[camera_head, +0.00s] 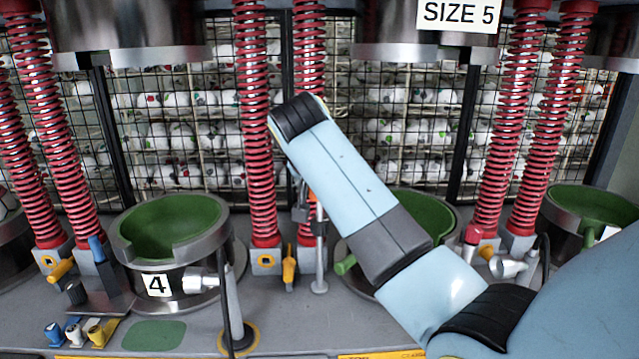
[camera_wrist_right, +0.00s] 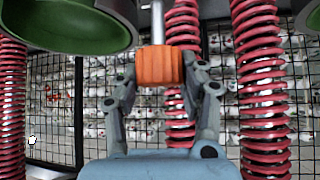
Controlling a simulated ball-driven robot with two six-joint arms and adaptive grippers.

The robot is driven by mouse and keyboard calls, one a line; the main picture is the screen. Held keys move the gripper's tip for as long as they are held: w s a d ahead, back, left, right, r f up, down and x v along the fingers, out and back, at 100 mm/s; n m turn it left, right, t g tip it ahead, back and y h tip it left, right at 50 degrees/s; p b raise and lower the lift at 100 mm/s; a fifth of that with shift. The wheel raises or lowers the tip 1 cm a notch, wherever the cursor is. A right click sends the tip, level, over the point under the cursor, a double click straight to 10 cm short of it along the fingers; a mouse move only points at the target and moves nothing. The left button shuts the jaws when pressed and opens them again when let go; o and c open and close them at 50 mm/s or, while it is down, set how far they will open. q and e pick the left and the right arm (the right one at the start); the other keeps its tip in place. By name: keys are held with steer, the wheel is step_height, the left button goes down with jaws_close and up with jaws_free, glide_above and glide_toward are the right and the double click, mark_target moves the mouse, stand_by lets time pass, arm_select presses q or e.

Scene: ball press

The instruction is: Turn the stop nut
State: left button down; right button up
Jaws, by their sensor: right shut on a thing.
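The orange ribbed stop nut (camera_wrist_right: 158,66) sits on a thin metal rod (camera_wrist_right: 157,20) in the right wrist view. My right gripper (camera_wrist_right: 158,72) is shut on it, with one grey finger against each side. In the head view my right arm comes in from the right and hides much of this spot. Only a small orange part of the stop nut (camera_head: 313,207) shows there, beside my right gripper (camera_head: 303,206). My left gripper is in neither view.
Red spring columns (camera_head: 253,120) stand close by the nut. A green-lined cup marked 4 (camera_head: 220,228) is at left; another green cup (camera_head: 428,212) is partly behind my arm.

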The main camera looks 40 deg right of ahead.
steer(key=o, duration=1.2)
steer(key=shift+r, duration=0.1)
steer(key=v, duration=0.7)
steer(key=shift+s+a, duration=0.1)
